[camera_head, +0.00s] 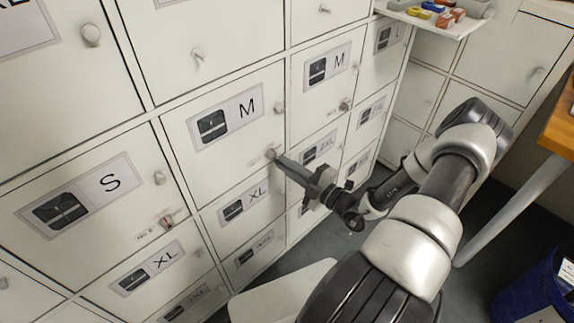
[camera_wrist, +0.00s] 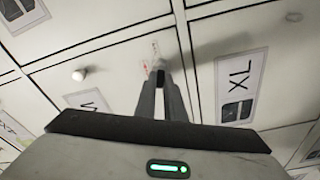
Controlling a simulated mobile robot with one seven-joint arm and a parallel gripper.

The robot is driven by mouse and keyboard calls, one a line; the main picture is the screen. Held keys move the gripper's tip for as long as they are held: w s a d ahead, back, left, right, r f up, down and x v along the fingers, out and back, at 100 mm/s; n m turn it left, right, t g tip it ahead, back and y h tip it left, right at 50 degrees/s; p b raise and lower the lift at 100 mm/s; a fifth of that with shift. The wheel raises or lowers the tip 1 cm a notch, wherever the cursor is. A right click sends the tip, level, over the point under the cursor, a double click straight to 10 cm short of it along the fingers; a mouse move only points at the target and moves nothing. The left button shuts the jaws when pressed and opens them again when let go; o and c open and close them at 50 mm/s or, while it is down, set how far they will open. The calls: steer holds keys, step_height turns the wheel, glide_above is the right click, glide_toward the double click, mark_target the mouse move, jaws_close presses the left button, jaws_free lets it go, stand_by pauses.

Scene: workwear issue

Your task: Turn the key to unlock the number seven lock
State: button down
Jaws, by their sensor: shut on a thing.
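My gripper (camera_head: 277,158) reaches in from the right and is shut at the lock (camera_head: 270,154) low on the white door marked M (camera_head: 247,107). In the wrist view, my fingertips (camera_wrist: 160,78) meet close to the door face, beside small red markings (camera_wrist: 149,68). They are shut on the key, which is mostly hidden between them. The lock's number is too small to read, and the angle of the key cannot be told.
A reddish lock (camera_head: 167,222) sits on the S door at left, and another (camera_head: 344,104) on the M door further right. Round knobs (camera_head: 279,108) stick out from the doors. A shelf with small coloured items (camera_head: 428,14) is at the top right, a blue bin (camera_head: 535,285) at lower right.

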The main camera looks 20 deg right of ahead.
steer(key=shift+w+a+m+t+p, duration=0.1)
steer(key=shift+m+t+p, duration=0.05)
steer(key=shift+m, duration=1.1)
steer(key=shift+w+a+m+t+p, duration=0.1)
steer(key=shift+m+t+p, duration=0.05)
steer(key=shift+m, duration=1.1)
steer(key=shift+r, duration=0.1)
steer(key=shift+m+t+h, duration=0.3)
steer(key=shift+m+h, duration=0.2)
steer(key=shift+m, duration=2.2)
steer(key=m+p, duration=0.1)
steer(key=m, duration=0.4)
steer(key=shift+a+h, duration=0.15)
steer(key=shift+h, duration=0.25)
